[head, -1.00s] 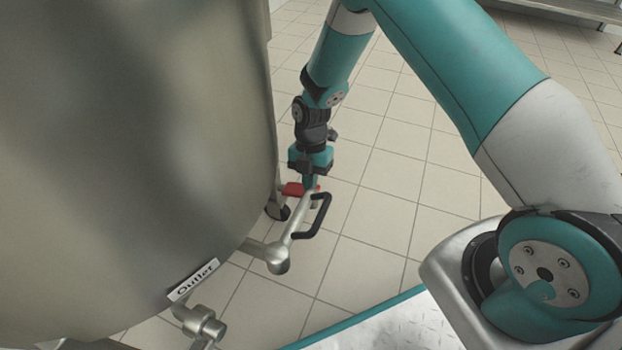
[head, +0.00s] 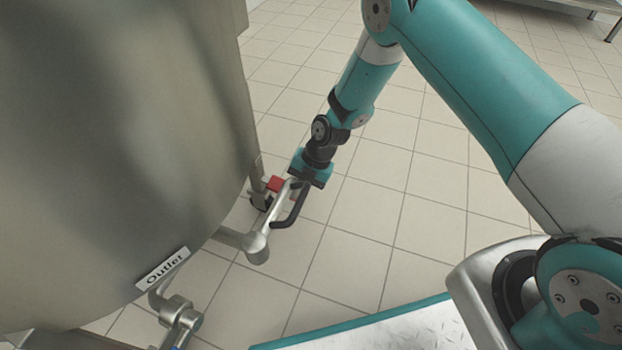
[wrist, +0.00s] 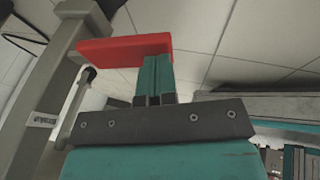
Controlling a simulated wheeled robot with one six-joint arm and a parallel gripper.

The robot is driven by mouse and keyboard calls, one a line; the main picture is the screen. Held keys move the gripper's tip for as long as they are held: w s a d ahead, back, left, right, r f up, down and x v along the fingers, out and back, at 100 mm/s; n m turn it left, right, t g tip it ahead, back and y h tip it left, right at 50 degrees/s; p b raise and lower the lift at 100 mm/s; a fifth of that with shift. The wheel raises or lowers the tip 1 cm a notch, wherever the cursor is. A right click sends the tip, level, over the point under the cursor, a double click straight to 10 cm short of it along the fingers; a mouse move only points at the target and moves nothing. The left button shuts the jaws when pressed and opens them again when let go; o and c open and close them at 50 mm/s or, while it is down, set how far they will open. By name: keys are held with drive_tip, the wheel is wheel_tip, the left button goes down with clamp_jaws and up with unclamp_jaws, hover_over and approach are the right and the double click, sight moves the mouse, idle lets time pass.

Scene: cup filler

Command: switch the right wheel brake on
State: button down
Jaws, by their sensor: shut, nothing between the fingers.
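The red brake lever (head: 276,184) is at the foot of the tank's leg, above a dark caster wheel (head: 260,203). In the wrist view the red lever (wrist: 120,52) sticks out to the right from the grey leg. My gripper (head: 296,184) is low beside the lever, on its right, partly hidden behind a pipe handle in the head view. In the wrist view its teal fingers (wrist: 154,72) are shut with nothing between them. Their tips overlap the lever's right end; I cannot tell whether they touch it.
The big steel tank (head: 110,120) fills the left side. Its outlet pipe (head: 258,240) with a black handle (head: 290,212) stands close in front of my gripper. An "Outlet" label (head: 162,268) is on the tank. Tiled floor (head: 400,190) to the right is clear.

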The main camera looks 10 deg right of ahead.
drive_tip(key=shift+f, duration=0.55)
drive_tip(key=s+d+p+v, duration=0.1)
drive_tip(key=s+p+v, duration=0.1)
drive_tip(key=p+v, duration=0.7)
drive_tip(key=shift+d+v, duration=0.25)
drive_tip(key=shift+v, duration=1.95)
drive_tip(key=shift+f, duration=0.1)
